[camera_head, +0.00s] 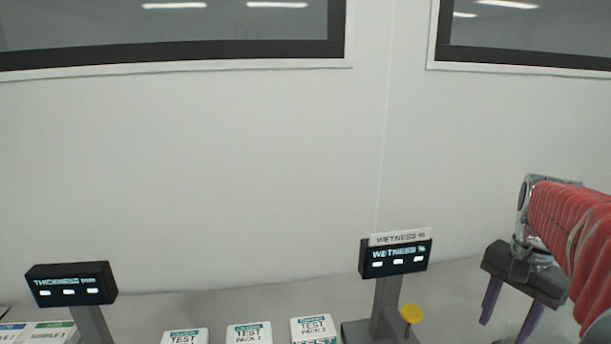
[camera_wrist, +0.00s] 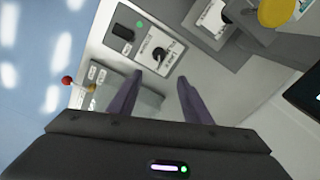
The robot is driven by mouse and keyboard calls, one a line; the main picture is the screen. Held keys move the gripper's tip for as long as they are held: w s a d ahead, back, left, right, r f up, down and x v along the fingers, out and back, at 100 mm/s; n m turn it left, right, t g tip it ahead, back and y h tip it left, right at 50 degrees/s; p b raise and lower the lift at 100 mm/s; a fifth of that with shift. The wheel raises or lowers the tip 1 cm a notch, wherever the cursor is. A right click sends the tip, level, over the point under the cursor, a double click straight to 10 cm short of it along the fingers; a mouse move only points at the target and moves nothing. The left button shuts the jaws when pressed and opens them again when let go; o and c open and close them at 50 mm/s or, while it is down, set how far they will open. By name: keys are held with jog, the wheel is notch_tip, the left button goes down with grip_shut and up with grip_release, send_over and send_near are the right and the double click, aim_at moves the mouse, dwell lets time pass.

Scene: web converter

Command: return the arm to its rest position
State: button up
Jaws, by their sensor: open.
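My gripper (camera_head: 505,331) is at the right of the head view, at the end of my red-sleeved arm. It points down, with its two purple fingers apart and nothing visible between them. In the wrist view, my gripper (camera_wrist: 160,77) also shows open and empty, above a light grey surface with control panels. What lies right under the fingertips is cut off in the head view.
The wetness display (camera_head: 396,258) on its post and a yellow disc (camera_head: 411,314) stand left of my gripper. Test packs (camera_head: 249,333) and the thickness display (camera_head: 70,284) are further left. The wrist view shows a switch panel (camera_wrist: 152,45) and a red-knobbed lever (camera_wrist: 68,80).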

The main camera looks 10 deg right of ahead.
jog(key=s+a+f+n+t, duration=0.1)
jog(key=a+n, duration=0.5)
jog(key=a, duration=0.7)
jog(key=s+a+f+n+t, duration=0.1)
jog(key=s+a+n+t, duration=0.3)
jog(key=a, duration=1)
jog(key=n, duration=0.3)
jog(key=shift+s, duration=0.25)
jog(key=shift+c, duration=0.3)
